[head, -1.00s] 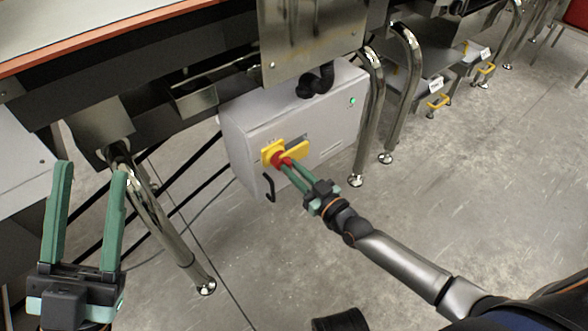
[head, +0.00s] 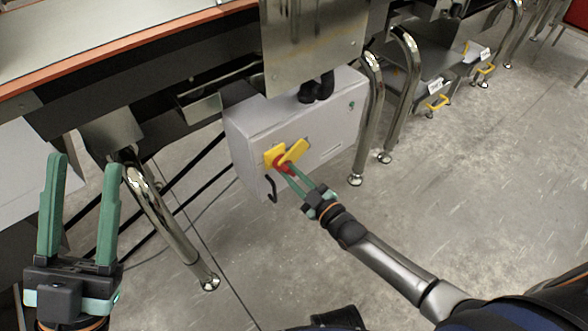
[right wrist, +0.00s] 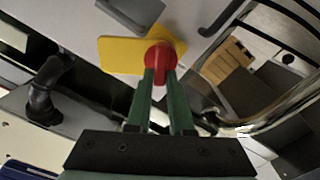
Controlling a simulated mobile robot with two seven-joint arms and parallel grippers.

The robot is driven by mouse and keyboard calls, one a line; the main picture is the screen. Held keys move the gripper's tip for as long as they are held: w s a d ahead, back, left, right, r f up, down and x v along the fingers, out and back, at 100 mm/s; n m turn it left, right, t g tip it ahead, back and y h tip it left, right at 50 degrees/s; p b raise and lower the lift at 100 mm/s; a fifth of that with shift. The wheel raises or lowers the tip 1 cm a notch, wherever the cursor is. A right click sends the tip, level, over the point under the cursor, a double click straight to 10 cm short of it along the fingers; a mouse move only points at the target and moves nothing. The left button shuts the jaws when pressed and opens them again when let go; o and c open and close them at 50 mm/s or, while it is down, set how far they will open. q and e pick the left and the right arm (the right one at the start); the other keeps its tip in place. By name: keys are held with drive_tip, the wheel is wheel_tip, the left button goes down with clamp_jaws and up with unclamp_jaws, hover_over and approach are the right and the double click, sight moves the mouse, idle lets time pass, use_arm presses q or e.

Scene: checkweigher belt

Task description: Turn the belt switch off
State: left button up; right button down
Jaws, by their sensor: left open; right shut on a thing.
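The belt switch is a red knob (head: 280,164) on a yellow plate (head: 271,155), on the front of a light grey control box (head: 328,139) under the belt. A yellow flap (head: 296,151) beside the knob points up and right. My right gripper (head: 287,171) is shut on the red knob. In the right wrist view both green fingers meet the red knob (right wrist: 160,57), with yellow behind it. The fingers hide part of the knob. A small lamp (head: 351,105) on the box looks dark. My left gripper (head: 82,163) is open and empty at the left.
A steel panel (head: 314,45) hangs above.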

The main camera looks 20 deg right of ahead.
drive_tip(key=n, duration=0.2)
drive_tip(key=n+p, duration=0.1)
drive_tip(key=shift+s+a+f+n, duration=0.1)
drive_tip(key=shift+a+n, duration=0.1)
drive_tip(key=shift+n, duration=0.2)
drive_tip(key=n, duration=0.5)
drive_tip(key=shift+a+f+n, duration=0.1)
drive_tip(key=shift+f+n, duration=0.3)
drive_tip(key=shift+f+n+b, duration=0.1)
drive_tip(key=shift+n+b, duration=0.3)
drive_tip(key=shift+n, duration=0.6)
drive_tip(key=c, duration=0.8)
unclamp_jaws()
